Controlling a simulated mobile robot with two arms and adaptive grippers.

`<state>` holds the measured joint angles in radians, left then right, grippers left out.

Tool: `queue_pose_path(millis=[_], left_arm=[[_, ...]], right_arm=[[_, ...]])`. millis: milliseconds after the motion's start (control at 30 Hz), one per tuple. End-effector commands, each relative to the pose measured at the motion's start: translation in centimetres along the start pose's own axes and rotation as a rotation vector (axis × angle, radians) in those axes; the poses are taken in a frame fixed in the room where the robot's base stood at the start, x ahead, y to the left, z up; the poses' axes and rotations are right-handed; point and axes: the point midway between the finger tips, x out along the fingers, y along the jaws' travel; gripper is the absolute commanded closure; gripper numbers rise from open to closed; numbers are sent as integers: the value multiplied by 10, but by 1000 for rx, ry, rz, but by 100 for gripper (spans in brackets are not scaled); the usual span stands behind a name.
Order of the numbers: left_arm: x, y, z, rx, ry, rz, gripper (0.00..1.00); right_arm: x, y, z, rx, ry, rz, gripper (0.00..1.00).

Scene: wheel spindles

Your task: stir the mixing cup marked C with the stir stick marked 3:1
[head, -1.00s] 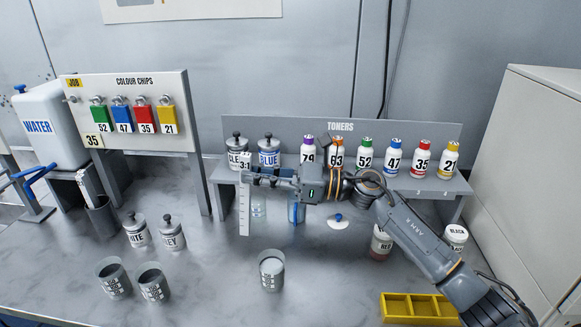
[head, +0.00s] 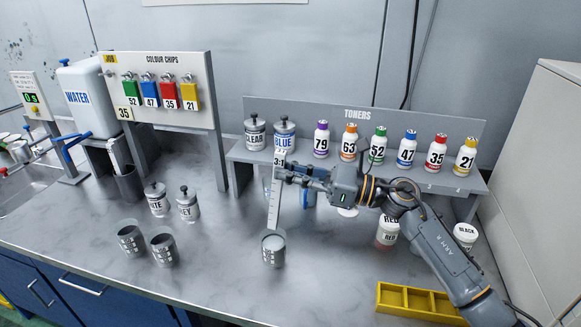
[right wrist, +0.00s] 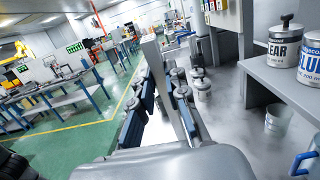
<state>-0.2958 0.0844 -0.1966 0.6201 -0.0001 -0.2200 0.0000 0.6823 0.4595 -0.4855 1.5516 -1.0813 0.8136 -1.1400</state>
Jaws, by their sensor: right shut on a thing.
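My right gripper (head: 284,172) is shut on the white stir stick (head: 274,202) marked 3:1, gripping it near its upper end. The stick hangs nearly upright. A grey mixing cup (head: 273,252) with pale content stands below it on the bench. The stick's lower end is at the cup's rim in the head view; I cannot tell whether it is inside. I cannot read a letter on this cup. In the right wrist view the fingers (right wrist: 160,98) close around the stick (right wrist: 160,75). My left gripper is not in view.
Two more mixing cups (head: 131,238) (head: 164,249) stand at the left. Two lidded tins (head: 157,201) (head: 188,204) stand behind them. The toner shelf (head: 235,150) with bottles runs behind my right arm. A yellow tray (head: 420,301) lies front right. Bench around the near cup is clear.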

Motion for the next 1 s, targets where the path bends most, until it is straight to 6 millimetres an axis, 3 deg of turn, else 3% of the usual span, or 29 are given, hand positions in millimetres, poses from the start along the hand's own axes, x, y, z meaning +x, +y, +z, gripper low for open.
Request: queue_pose_path(millis=[1000], left_arm=[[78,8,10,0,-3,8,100]], right_arm=[[-10,0,-80,0,0,0,100]])
